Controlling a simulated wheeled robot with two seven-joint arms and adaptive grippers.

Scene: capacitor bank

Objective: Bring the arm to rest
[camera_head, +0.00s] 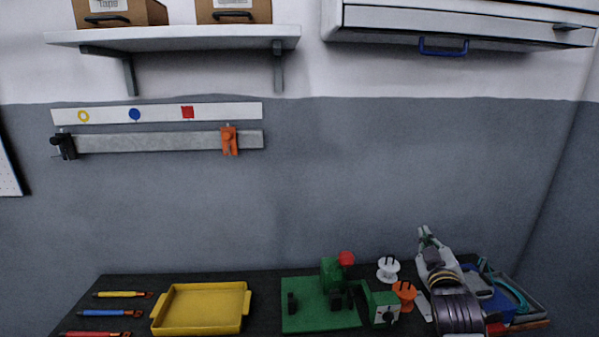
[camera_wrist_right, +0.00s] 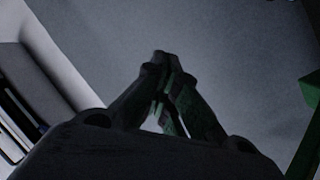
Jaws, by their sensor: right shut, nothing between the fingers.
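My right arm comes in from the bottom right of the head view, over the right part of the dark workbench (camera_head: 262,290). Its gripper (camera_head: 424,232) points up and away toward the grey wall, with no object at it. In the right wrist view the two dark fingers of the gripper (camera_wrist_right: 160,58) lean together and meet at their tips, with nothing between them. My left gripper does not show in either view.
A green fixture (camera_head: 320,315) with a red knob, a white spool (camera_head: 388,269) and an orange spool (camera_head: 404,294) stand left of my right arm. A yellow tray (camera_head: 202,308) and several coloured tools lie left.

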